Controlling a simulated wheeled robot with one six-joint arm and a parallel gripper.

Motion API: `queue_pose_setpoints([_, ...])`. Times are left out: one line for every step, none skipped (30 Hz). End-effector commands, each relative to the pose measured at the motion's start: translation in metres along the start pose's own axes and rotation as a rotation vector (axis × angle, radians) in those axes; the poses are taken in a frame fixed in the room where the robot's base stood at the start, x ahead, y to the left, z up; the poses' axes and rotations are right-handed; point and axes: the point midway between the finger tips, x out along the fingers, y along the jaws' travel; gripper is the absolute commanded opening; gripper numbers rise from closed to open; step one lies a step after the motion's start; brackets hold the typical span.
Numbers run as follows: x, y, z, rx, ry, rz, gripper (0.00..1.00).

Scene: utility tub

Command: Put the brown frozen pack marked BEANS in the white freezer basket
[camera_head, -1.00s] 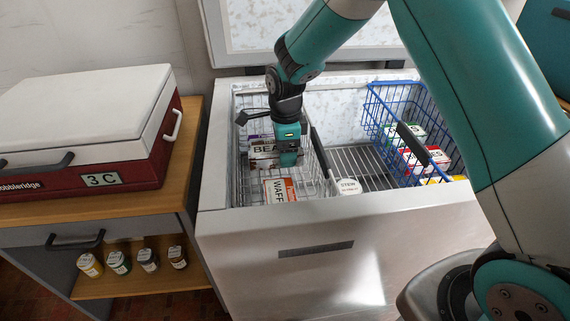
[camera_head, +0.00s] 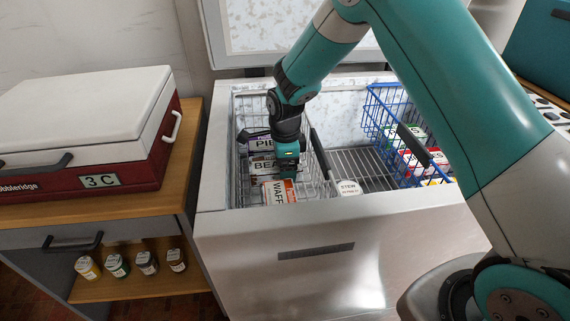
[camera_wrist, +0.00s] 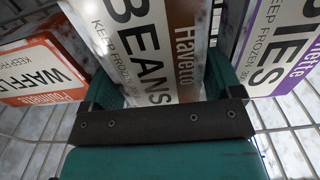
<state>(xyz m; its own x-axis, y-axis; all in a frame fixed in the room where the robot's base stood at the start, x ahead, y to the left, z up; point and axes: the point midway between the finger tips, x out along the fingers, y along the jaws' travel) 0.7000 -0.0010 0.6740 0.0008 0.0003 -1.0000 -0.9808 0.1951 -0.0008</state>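The brown-and-white BEANS pack (camera_head: 263,165) is inside the white wire freezer basket (camera_head: 237,186), at the left of the open chest freezer. In the wrist view, the BEANS pack (camera_wrist: 145,45) lies between the two teal fingers of my gripper (camera_wrist: 165,85), which touch its sides. My gripper also shows in the head view (camera_head: 287,168), down in the basket and shut on the pack. The pack's underside is hidden, so I cannot tell whether it rests on the basket floor.
A purple-and-white PIES pack (camera_head: 259,143) stands behind it in the basket; an orange-and-white WAFFLES pack (camera_head: 276,192) is in front. A white STEW tub (camera_head: 348,187) stands right of the basket. A blue basket (camera_head: 376,112) with packs is farther right. Bare rack lies between.

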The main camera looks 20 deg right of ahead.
Motion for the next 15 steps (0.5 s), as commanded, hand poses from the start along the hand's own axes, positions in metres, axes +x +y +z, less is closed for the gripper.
queue_pose_setpoints([-0.001, 0.0, 0.0, 0.0, 0.0, 0.0, 0.85])
queue_pose_setpoints([-0.002, 0.0, 0.0, 0.0, 0.0, 0.0, 0.85])
queue_pose_setpoints([-0.004, 0.0, 0.0, 0.0, 0.0, 0.0, 0.85])
queue_pose_setpoints([-0.006, 0.0, 0.0, 0.0, 0.0, -0.001, 0.85])
queue_pose_setpoints([-0.01, 0.0, 0.0, 0.0, 0.0, -0.001, 0.85])
queue_pose_setpoints([-0.016, 0.0, 0.0, 0.0, -0.001, -0.002, 0.85])
queue_pose_setpoints([-0.021, -0.001, 0.0, 0.0, -0.001, -0.003, 0.85])
queue_pose_setpoints([-0.027, -0.001, 0.0, 0.0, -0.001, -0.003, 0.85])
queue_pose_setpoints([-0.036, -0.001, 0.0, 0.0, -0.001, -0.003, 0.85])
queue_pose_setpoints([-0.043, -0.001, 0.0, 0.0, -0.002, -0.005, 0.85])
queue_pose_setpoints([-0.05, -0.001, 0.0, 0.0, -0.002, -0.004, 0.85])
queue_pose_setpoints([-0.059, -0.001, 0.0, 0.0, -0.002, -0.004, 0.85])
queue_pose_setpoints([-0.066, -0.001, 0.0, 0.0, -0.002, -0.004, 0.85])
queue_pose_setpoints([-0.073, -0.001, 0.0, 0.0, -0.001, -0.003, 0.85])
queue_pose_setpoints([-0.081, -0.001, 0.0, 0.0, -0.002, -0.004, 0.85])
